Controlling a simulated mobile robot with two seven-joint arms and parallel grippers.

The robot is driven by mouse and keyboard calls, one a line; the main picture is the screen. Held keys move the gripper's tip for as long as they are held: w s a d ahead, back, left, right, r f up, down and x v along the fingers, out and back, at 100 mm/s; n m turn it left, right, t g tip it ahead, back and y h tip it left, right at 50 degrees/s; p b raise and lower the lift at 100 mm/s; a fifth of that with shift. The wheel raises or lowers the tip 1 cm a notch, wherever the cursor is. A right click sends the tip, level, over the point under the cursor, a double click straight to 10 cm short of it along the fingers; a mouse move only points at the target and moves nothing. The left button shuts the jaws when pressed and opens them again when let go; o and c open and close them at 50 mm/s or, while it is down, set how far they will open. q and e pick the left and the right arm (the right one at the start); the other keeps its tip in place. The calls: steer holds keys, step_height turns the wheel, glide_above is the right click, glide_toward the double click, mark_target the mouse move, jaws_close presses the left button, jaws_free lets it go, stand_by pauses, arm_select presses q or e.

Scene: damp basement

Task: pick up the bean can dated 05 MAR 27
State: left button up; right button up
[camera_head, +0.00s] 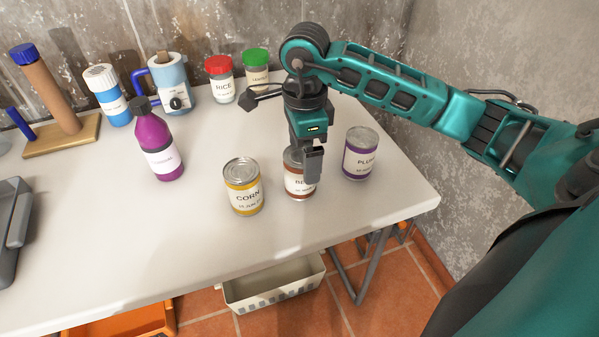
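A can with a brown-red band and a white label starting "BE" (294,187) stands upright on the white table. Its date line is too small and covered to read. My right gripper (308,165) points down over this can. One dark finger hangs in front of the can's right side and hides part of the label. The other finger is hidden, so I cannot tell whether the grip is closed on the can. My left gripper is not in view.
A yellow corn can (243,187) stands left of the bean can, and a purple plum can (360,154) stands right. A purple bottle (160,145), red-lidded rice jar (220,82) and green-lidded jar (256,70) stand farther back. The table's (130,250) front middle is clear.

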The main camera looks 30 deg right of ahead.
mark_target(295, 187)
steer(key=f, duration=0.5)
steer(key=shift+w+a+f+b, duration=0.15)
steer(key=shift+a+f+b, duration=0.15)
steer(key=shift+f, duration=0.1)
steer(key=c, duration=1.4)
steer(key=shift+r, duration=0.2)
